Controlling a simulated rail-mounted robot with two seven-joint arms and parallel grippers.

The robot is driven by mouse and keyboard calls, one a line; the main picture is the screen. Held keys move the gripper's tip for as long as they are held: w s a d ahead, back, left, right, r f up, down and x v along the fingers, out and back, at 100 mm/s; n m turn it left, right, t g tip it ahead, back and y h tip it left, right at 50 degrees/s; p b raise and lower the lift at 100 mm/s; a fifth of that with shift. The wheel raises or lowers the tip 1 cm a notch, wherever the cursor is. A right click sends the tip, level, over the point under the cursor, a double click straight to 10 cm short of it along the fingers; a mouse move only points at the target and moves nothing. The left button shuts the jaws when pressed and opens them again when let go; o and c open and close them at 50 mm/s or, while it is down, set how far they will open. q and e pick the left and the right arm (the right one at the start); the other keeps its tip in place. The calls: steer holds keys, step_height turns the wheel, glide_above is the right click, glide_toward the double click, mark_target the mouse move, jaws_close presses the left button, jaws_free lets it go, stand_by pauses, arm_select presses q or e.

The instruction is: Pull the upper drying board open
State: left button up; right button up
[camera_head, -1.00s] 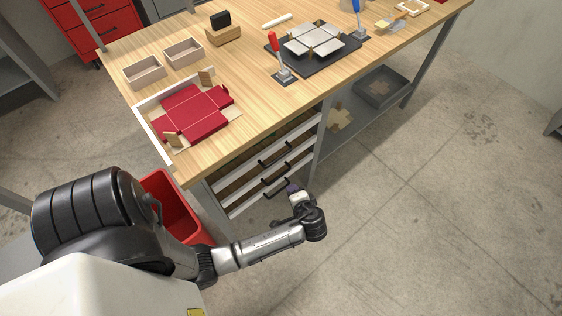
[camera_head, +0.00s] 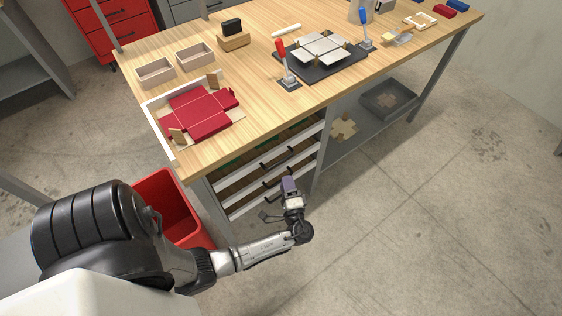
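The upper drying board (camera_head: 302,138) is the top one of a stack of white-fronted boards with dark handles under the workbench. It looks flush with the boards below it. My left gripper (camera_head: 290,184) is in front of the stack, low and toward its right side, with its purplish tip pointing up toward the handles. It overlaps the lower boards in the picture; whether it touches a handle cannot be told. Its fingers are too small and dark to tell open from shut. My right gripper is not in view.
The wooden workbench (camera_head: 205,112) stands above the boards, with a red carton blank (camera_head: 200,112) on it near the left corner. A red bin (camera_head: 165,200) stands left of the stack. The floor in front and to the right is clear.

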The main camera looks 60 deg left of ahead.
mark_target(281, 161)
arm_select(q)
steer(key=x, duration=0.8)
steer(key=shift+a+b, duration=0.3)
steer(key=shift+b, duration=0.05)
jaws_close()
